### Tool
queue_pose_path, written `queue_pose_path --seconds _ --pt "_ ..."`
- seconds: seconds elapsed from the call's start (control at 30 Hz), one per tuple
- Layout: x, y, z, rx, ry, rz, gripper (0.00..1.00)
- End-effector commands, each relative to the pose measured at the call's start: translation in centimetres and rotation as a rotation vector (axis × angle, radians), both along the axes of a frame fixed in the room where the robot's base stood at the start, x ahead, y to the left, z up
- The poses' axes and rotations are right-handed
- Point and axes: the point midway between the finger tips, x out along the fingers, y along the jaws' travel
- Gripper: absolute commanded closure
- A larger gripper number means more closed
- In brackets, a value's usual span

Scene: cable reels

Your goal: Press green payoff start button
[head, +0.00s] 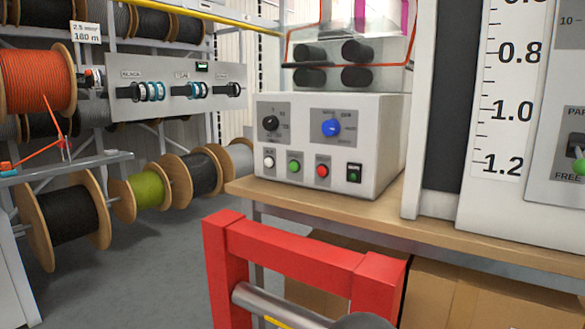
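A white control box (330,125) sits on a wooden bench, its front panel facing me. A green button (294,166) is in its lower row, between a white button (269,162) and a red button (322,171). The labels by the buttons are too small to read, so I cannot tell which control is the payoff start. My gripper is not in view.
A red frame (300,250) with a grey bar (275,302) stands in front of the bench (395,208). The box also carries a black knob (270,123), a blue knob (331,127) and a dark switch (353,172). Cable reels (70,215) stand left; grey floor lies between.

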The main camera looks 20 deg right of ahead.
Motion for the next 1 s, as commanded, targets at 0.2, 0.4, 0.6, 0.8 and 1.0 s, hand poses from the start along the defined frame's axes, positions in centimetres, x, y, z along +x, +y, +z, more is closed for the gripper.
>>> queue_pose_path --seconds 0.2,0.4,0.6,0.8,1.0 --pt "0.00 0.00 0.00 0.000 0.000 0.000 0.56" --pt "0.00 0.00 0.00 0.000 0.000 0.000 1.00" --pt "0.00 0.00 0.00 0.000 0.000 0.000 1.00" --pt "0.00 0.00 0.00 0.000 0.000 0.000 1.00" --pt "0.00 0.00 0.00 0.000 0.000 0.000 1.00"
